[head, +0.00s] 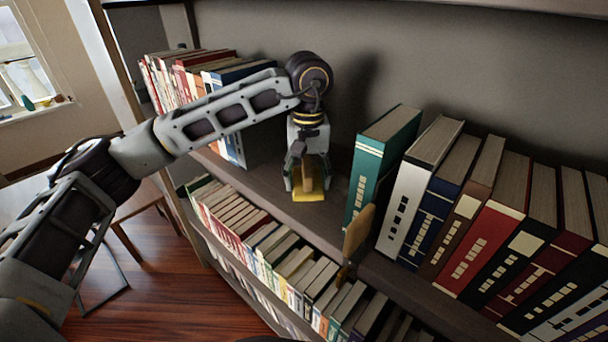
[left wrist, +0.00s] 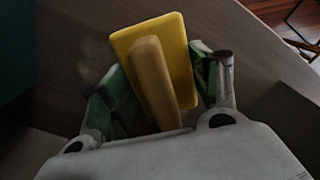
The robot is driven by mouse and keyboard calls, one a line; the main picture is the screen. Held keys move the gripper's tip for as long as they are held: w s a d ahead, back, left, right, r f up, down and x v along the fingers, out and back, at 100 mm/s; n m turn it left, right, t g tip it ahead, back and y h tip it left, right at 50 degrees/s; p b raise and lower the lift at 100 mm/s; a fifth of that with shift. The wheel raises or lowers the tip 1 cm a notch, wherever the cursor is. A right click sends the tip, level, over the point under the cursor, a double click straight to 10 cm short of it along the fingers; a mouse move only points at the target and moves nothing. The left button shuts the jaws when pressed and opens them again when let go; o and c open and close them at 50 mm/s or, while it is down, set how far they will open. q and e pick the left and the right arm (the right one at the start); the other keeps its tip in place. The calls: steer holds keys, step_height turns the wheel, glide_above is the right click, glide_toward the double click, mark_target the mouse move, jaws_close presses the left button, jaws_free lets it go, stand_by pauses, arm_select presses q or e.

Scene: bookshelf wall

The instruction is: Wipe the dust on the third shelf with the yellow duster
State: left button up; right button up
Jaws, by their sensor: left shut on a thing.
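My left gripper (head: 306,178) is shut on the wooden handle of the yellow duster (head: 308,196). The duster's flat yellow pad is down at the shelf board (head: 270,186), in the gap between two groups of books. In the left wrist view the duster (left wrist: 184,50) shows its yellow pad and tan handle between the fingers of my left gripper (left wrist: 158,85). A faint greyish smudge, perhaps dust, shows on the board left of the pad in the left wrist view (left wrist: 88,68). My right gripper is not in view.
Books stand left of the gap, ending with a blue book (head: 238,78). A teal book (head: 376,160) bounds the gap on the right, with more books beyond. A brown wooden piece (head: 357,232) stands at the shelf's front edge. A lower shelf holds a row of books (head: 270,250).

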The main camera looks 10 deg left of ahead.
mark_target(333, 201)
arm_select(q)
steer(key=shift+d+f, duration=0.1)
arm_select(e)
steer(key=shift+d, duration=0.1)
arm_select(q)
steer(key=shift+s+d, duration=0.5)
steer(key=shift+d, duration=0.25)
steer(key=shift+s+d, duration=0.45)
steer(key=shift+d, duration=0.25)
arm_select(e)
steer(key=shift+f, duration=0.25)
arm_select(q)
steer(key=shift+s+d+b, duration=0.35)
steer(key=shift+s+d, duration=0.15)
steer(key=shift+d, duration=0.2)
steer(key=shift+s+d+b, duration=0.35)
steer(key=shift+s+d, duration=0.15)
steer(key=shift+d, duration=0.2)
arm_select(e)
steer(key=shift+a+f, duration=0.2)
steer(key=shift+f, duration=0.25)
arm_select(q)
steer(key=shift+f, duration=0.1)
steer(key=shift+s+d, duration=0.15)
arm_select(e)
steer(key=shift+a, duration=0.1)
